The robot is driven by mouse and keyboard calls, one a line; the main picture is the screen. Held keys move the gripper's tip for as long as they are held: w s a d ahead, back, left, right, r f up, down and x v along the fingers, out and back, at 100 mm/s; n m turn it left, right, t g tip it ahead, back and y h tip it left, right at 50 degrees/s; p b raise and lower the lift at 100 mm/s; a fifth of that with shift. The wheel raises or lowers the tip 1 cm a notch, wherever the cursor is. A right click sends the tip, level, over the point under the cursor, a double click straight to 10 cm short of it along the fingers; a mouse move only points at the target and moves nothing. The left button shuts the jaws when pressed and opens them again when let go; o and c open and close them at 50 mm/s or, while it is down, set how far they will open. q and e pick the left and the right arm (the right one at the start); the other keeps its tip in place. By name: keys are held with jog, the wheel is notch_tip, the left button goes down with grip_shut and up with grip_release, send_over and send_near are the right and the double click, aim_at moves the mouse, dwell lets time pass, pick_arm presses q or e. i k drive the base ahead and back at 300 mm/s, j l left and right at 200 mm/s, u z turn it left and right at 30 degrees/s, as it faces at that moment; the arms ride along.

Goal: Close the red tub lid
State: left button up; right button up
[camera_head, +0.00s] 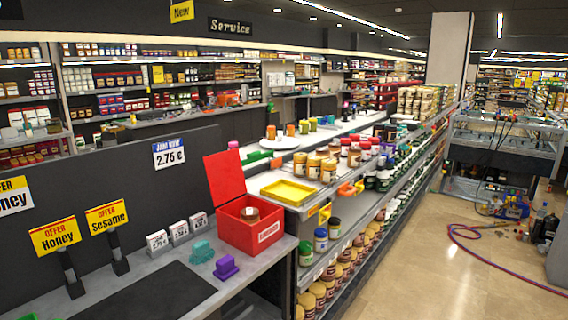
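The red tub (262,236) stands on the grey counter, left of the shelf with jars. Its red lid (224,177) is raised on the tub's left side, tilted upright and open. A brown jar (250,214) sits inside the tub. A white label is on the tub's right-facing side. Neither of my grippers shows in the head view.
A teal block (201,252) and a purple block (227,268) lie on the counter in front of the tub. White price cards (179,232) stand left of it. A yellow tray (288,192) and several jars stand behind it on the right. A dark mat (150,298) covers the counter's front.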

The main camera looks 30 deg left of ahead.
aim_at(224, 169)
jog(key=i+j+u, duration=0.1)
jog(key=i+u, duration=0.15)
jog(key=i, duration=0.5)
jog(key=i+u, duration=0.25)
jog(key=i, duration=0.45)
jog(key=i+l+u, duration=0.25)
jog(key=i, duration=0.45)
